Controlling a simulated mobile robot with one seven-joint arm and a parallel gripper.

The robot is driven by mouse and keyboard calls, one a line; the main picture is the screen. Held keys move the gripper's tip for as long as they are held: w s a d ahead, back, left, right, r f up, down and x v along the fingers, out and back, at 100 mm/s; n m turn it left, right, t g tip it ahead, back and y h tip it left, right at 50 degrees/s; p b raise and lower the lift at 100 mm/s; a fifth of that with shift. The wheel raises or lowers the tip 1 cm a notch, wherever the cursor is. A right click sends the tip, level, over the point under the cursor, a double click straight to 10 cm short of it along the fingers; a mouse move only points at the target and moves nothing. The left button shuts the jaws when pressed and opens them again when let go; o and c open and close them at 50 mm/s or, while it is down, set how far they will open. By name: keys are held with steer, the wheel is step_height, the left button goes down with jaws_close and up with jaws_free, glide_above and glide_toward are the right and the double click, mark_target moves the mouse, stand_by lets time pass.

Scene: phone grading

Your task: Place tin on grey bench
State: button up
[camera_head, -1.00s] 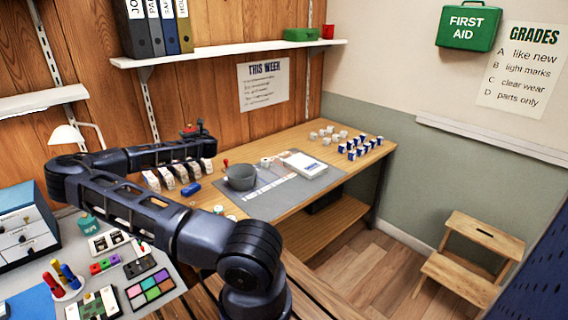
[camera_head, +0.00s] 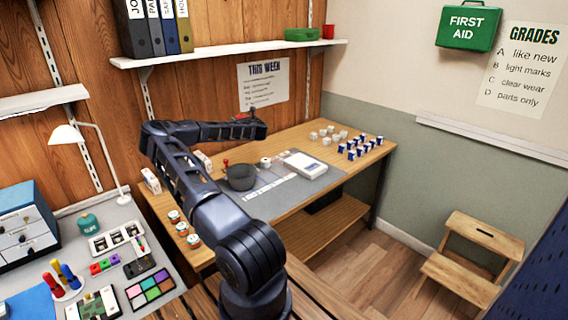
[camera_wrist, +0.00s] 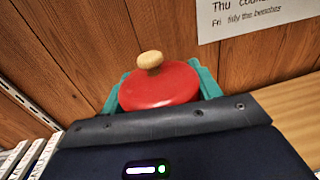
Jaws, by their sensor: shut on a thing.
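My gripper (camera_wrist: 158,90) is shut on a red round tin (camera_wrist: 160,86) with a pale wooden knob on top. The teal fingers show on both sides of it in the wrist view. In the head view my gripper (camera_head: 250,118) is small, held in the air above the back of the wooden bench and in front of the wood wall. The tin's underside is hidden. The grey bench (camera_head: 100,208) is at the lower left of the head view, well to the left of my gripper.
The grey bench carries a lamp (camera_head: 66,134), drawers (camera_head: 22,232), a teal pot (camera_head: 87,224), a white tray (camera_head: 116,238), coloured pegs and a colour palette (camera_head: 150,286). A shelf (camera_head: 235,53) hangs above.

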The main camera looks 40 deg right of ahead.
steer(key=s+d+r+h, duration=0.1)
steer(key=s+d, duration=0.4)
steer(key=d, duration=0.7)
steer(key=s+d, duration=0.5)
steer(key=d, duration=0.7)
steer(key=s+d+r+m+h, duration=0.1)
steer(key=s+d+r, duration=0.2)
steer(key=s+d, duration=1.25)
steer(key=f, duration=0.8)
steer(key=d+f, duration=0.1)
steer(key=f, duration=0.7)
steer(key=w+f, duration=0.1)
steer(key=f, duration=0.7)
steer(key=shift+d+f, duration=0.15)
steer(key=shift+f, duration=0.15)
steer(key=shift+f, duration=0.1)
steer(key=o, duration=1.7)
